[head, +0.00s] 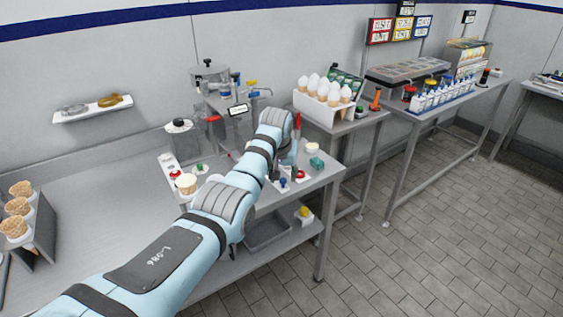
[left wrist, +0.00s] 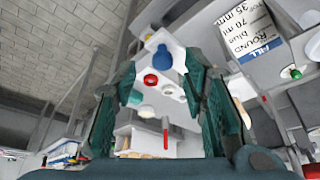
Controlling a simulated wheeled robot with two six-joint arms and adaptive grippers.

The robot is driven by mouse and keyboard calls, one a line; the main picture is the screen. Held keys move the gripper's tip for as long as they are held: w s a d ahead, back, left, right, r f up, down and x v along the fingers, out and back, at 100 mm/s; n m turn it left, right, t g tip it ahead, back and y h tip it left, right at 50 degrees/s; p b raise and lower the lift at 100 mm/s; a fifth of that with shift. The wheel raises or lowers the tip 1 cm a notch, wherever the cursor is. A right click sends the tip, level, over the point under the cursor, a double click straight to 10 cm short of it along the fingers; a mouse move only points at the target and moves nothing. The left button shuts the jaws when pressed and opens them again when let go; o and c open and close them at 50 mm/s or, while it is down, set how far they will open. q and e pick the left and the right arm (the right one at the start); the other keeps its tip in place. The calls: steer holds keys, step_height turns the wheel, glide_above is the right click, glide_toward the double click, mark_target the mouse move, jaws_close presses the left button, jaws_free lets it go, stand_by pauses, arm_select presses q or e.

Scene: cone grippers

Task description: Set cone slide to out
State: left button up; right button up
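My left arm crosses the head view from the lower left, and its gripper (head: 285,163) points down over the steel counter, partly hidden by the wrist. In the left wrist view the two dark teal fingers (left wrist: 160,72) stand apart. In the head view the blue knob (head: 282,183) is beside a red knob (head: 300,174), below the gripper. Contact cannot be made out. I cannot tell which part is the cone slide or its setting. My right gripper is not in view.
A white rack of wrapped cones (head: 322,108) stands behind to the right. A red upright lever (head: 298,123) is close to the wrist. A printed label (left wrist: 250,32) shows in the wrist view.

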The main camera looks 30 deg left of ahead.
arm_select(q)
steer(key=v, duration=0.9)
steer(key=shift+s+d+r, duration=0.2)
steer(key=shift+s+r, duration=0.05)
steer(key=s+f+m+g, duration=0.1)
steer(key=s+f, duration=0.1)
steer(key=f, duration=1.1)
steer(key=s+f, duration=0.2)
steer(key=f, duration=1)
steer(key=s+f+m, duration=0.1)
steer(key=s+f, duration=0.9)
steer(key=f, duration=0.6)
steer(key=s+d+f+g, duration=0.1)
steer(key=s+f, duration=1)
steer(key=s, duration=0.5)
steer(key=s+f, duration=0.3)
steer(key=s, duration=0.9)
steer(key=s+d+f+m+g, duration=0.1)
steer(key=s+f, duration=0.2)
steer(key=s, duration=1)
steer(key=shift+d+f+m, duration=0.25)
steer(key=shift+d+m, duration=0.05)
